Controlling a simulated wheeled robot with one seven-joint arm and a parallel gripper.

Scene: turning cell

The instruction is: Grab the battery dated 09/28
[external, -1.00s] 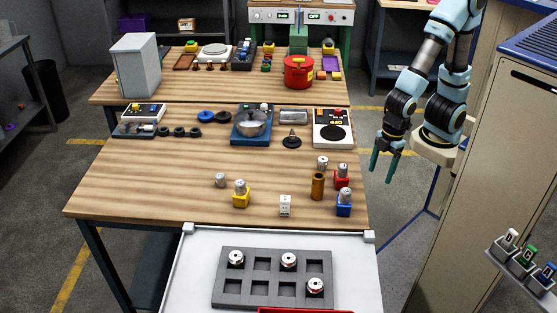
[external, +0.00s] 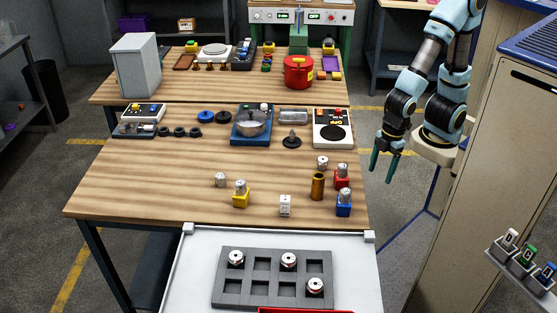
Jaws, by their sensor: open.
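My gripper (external: 382,165) hangs with its green fingers pointing down, off the right edge of the wooden table. It is open, with nothing between its fingers.
The wooden table (external: 150,185) holds a yellow block (external: 240,197), a blue block (external: 344,206), a red block (external: 342,178) and a brown cylinder (external: 318,186). A grey tray (external: 240,299) with round parts lies in front. A tall cabinet (external: 470,170) stands between my gripper and the shelf.

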